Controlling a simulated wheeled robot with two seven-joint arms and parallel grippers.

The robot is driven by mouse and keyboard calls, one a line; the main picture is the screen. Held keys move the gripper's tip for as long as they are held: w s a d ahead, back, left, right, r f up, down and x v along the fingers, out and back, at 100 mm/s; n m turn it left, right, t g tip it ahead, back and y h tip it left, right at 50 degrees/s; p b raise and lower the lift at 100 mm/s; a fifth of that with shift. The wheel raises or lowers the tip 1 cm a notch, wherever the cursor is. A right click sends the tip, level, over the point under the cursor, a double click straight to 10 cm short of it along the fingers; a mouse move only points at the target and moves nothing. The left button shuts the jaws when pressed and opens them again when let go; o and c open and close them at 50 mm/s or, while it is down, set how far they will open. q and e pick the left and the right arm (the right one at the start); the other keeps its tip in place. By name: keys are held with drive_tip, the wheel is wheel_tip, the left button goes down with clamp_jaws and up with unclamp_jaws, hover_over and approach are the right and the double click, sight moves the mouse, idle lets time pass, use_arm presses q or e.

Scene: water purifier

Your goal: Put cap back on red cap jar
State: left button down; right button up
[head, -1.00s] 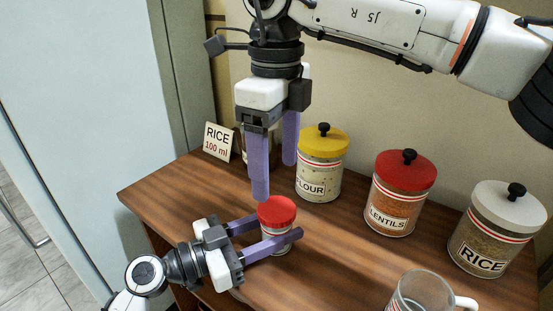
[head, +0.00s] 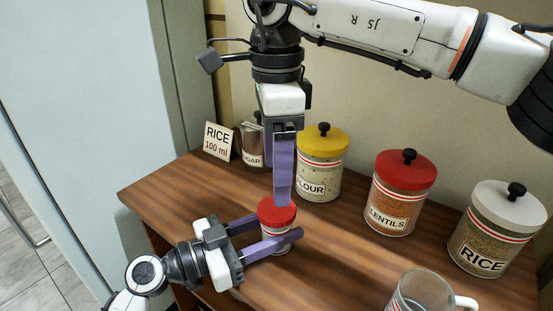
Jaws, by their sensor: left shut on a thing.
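The red cap jar (head: 270,242) is a small glass jar near the front left of the wooden table. The red cap (head: 277,216) sits on its top; I cannot tell whether it is fully seated. My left gripper (head: 278,238) is shut on the jar, one purple finger on each side of its body, below the cap. My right gripper (head: 284,203) points straight down just above and behind the cap. One of its fingers hides the other, so its opening is unclear, as is whether the tip touches the cap.
Jars of flour (head: 318,172) with a yellow lid, lentils (head: 398,198) with a red lid and rice (head: 489,240) with a white lid stand along the back. A sugar jar (head: 251,150) and rice card (head: 217,143) stand back left. A glass mug (head: 424,292) is at front right.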

wheel_tip(320, 180, down, 7)
drive_tip(key=shift+r, duration=0.1)
idle(0.4)
drive_tip(key=c, duration=1.1)
drive_tip(key=m, duration=0.5)
drive_tip(key=o, duration=1.2)
drive_tip(key=shift+r, duration=0.1)
wheel_tip(320, 180, up, 12)
